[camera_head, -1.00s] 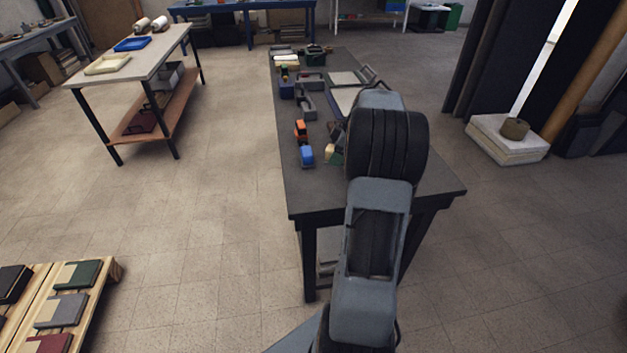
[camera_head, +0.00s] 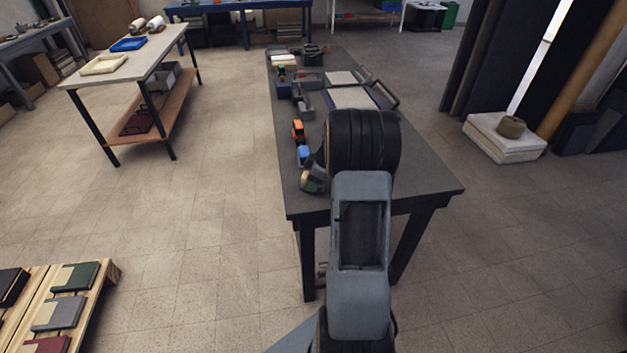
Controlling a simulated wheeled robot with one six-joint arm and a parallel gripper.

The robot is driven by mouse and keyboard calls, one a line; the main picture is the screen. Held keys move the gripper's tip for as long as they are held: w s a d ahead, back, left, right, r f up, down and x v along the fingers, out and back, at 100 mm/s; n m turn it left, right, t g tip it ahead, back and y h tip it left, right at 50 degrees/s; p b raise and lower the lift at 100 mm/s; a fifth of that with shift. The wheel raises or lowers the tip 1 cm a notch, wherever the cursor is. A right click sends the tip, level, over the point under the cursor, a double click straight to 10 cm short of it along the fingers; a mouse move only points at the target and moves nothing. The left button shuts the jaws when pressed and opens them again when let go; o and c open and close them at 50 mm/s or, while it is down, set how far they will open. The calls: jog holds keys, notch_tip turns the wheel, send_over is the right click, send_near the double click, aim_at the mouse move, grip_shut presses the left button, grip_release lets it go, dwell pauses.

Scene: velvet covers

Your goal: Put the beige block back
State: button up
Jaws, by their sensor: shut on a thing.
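My gripper (camera_head: 313,180) is low over the near left part of the dark table (camera_head: 425,178), close to its left edge. It is small in view and partly hidden by my arm. The beige block (camera_head: 308,184) shows as a small pale patch at the jaws, and they are shut on it. I cannot tell whether the block touches the tabletop. A blue block (camera_head: 303,153) stands just beyond the gripper, and an orange block (camera_head: 298,128) stands farther along the same edge.
Grey trays (camera_head: 302,102) and a flat framed panel (camera_head: 350,98) lie farther along the table. Small containers stand at its far end. A pallet (camera_head: 85,305) with sample books is at the lower left. Open floor lies left of the table.

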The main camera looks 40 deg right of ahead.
jog(key=shift+f, duration=0.15)
jog(key=o, duration=0.9)
jog(key=shift+r, duration=0.3)
jog(key=v, duration=1.1)
jog(key=s+a+r+m+g+h, duration=0.1)
jog(key=s+a+r+m, duration=0.1)
jog(key=a, duration=0.5)
jog(key=s+a+r+m, duration=0.1)
jog(key=s+a, duration=0.1)
jog(key=a, duration=0.6)
jog(key=s+a+f+m+h, duration=0.2)
jog(key=s+a+m, duration=0.3)
jog(key=s+a, duration=0.5)
jog(key=shift+s+a+t, duration=0.3)
jog(key=shift+s+a, duration=0.05)
jog(key=shift+a, duration=0.15)
